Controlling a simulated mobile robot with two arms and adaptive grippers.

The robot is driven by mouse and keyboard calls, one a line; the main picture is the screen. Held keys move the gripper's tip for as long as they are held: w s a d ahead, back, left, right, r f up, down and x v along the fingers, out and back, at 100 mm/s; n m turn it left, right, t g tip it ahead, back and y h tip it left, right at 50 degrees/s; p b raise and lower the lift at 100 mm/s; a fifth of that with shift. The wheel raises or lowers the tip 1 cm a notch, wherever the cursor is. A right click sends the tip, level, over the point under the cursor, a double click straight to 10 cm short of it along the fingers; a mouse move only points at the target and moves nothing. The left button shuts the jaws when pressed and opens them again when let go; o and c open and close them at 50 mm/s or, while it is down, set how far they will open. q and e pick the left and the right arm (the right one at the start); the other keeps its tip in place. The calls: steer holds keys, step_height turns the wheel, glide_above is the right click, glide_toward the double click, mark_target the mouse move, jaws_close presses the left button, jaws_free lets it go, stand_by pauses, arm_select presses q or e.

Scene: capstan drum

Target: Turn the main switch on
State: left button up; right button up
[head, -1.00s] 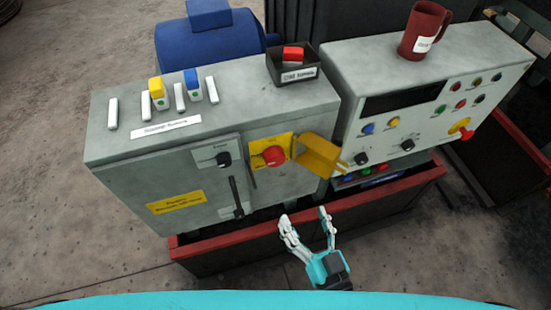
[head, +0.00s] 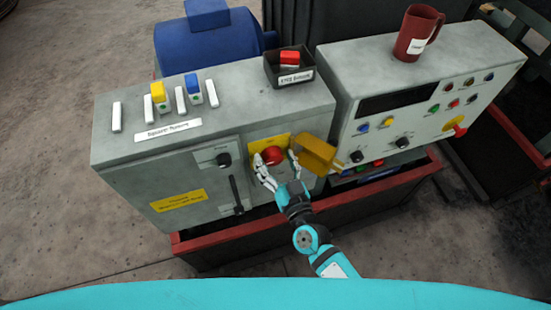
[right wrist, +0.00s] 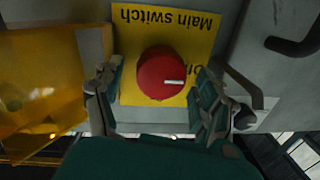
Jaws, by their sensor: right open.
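The main switch is a round red knob (head: 273,155) on a yellow plate (head: 255,146) on the front of the left grey cabinet. In the right wrist view the knob (right wrist: 161,73) shows a white mark pointing right in the picture, and the plate (right wrist: 200,22) reads "Main switch" upside down. My right gripper (head: 276,171) is open in front of the knob, with one finger on each side of it. I cannot tell whether the fingers touch it. A yellow cover (head: 318,154) stands swung open to the right of the plate. My left gripper is not in view.
The open cover (right wrist: 38,85) is close beside my right gripper. A control panel (head: 345,128) with buttons stands at right, a red mug (head: 415,35) on top. A red-rimmed trough (head: 375,193) runs below.

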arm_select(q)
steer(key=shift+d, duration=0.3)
arm_select(e)
steer(key=shift+c, duration=0.3)
steer(key=shift+c, duration=1.1)
steer(key=c, duration=0.9)
